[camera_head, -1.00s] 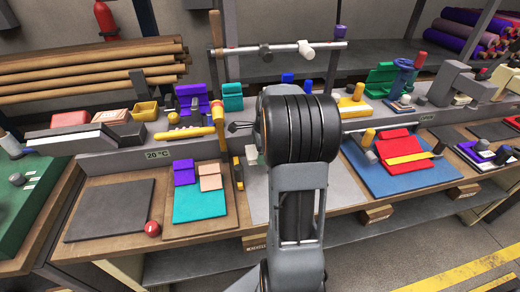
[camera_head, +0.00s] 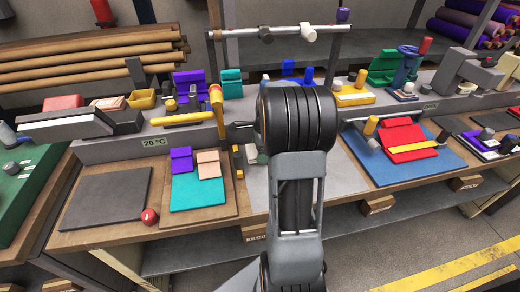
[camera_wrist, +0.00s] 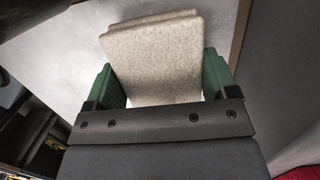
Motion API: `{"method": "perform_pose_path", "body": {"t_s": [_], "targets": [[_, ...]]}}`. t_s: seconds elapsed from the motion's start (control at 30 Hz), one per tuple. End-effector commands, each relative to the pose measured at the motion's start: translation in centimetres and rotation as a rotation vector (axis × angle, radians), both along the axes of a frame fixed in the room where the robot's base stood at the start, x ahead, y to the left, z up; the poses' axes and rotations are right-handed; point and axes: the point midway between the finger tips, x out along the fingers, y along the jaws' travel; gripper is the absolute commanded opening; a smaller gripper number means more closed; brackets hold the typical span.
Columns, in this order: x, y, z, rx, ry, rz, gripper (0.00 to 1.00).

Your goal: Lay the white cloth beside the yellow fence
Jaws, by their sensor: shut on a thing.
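My gripper (camera_wrist: 161,84) shows in the wrist view with a green finger at each side. It is shut on the white cloth (camera_wrist: 155,58), an off-white, speckled felt piece that looks folded or layered. A pale grey surface lies beyond it. In the head view my arm hides the fingertips and most of the cloth. Yellow pieces stand near the middle left: a long yellow bar (camera_head: 182,119), a yellow upright (camera_head: 217,108) and a small yellow piece (camera_head: 238,162) beside the teal mat. I cannot tell which of them is the yellow fence.
A teal mat (camera_head: 200,197) with purple and peach pieces lies left of my arm. A dark grey mat (camera_head: 105,198) and a red ball (camera_head: 149,216) lie further left. A grey panel (camera_head: 262,190) lies partly behind my arm.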

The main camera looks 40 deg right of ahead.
Motion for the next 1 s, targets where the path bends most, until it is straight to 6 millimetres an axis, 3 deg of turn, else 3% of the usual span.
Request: {"method": "perform_pose_path", "body": {"t_s": [0.87,0.9,1.0], "targets": [[0.0,0.0,-1.1,0.000,-0.001,0.000,0.46],[0.0,0.0,-1.0,0.000,-0.001,0.000,0.83],[0.0,0.0,-1.0,0.000,-0.001,0.000,0.93]]}}
